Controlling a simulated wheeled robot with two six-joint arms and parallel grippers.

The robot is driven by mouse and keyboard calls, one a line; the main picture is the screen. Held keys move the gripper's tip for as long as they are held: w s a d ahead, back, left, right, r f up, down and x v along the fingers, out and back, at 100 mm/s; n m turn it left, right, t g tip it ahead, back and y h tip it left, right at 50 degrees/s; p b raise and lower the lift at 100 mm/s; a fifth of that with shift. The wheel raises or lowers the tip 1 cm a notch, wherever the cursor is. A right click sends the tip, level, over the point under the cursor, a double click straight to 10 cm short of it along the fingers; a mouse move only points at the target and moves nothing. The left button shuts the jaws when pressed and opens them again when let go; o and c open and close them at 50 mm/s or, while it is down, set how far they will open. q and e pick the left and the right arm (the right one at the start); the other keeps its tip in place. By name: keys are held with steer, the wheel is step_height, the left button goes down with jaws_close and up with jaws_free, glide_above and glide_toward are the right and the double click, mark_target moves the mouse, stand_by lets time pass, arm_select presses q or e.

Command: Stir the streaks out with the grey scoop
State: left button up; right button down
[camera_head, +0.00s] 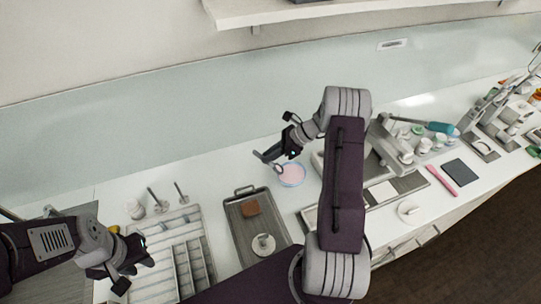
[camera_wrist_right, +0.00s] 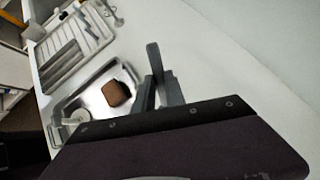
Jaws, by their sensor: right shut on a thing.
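A round dish (camera_head: 291,174) with a pale blue rim and pink contents stands on the white counter near the middle of the head view. Streaks in it are too small to make out. My right gripper (camera_head: 277,152) is just above and behind the dish, shut on a grey, rounded strip that looks like the grey scoop (camera_head: 262,156). The scoop (camera_wrist_right: 154,60) also shows between the fingers in the right wrist view, where the dish is out of sight. I cannot tell whether the scoop touches the pink contents. My left gripper (camera_head: 138,268) is open and empty at lower left.
A grey tray (camera_head: 238,228) with a brown block (camera_head: 250,207) and a white round piece (camera_head: 263,245) lies left of the dish. A ribbed white rack (camera_head: 165,245) stands further left. A pink tool (camera_head: 441,180) and dark pad (camera_head: 460,171) lie right. My right arm hides some counter.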

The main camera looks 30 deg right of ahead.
steer(key=shift+r, duration=0.1)
stand_by(0.5)
step_height(320, 180, up, 6)
steer(key=p, duration=0.5)
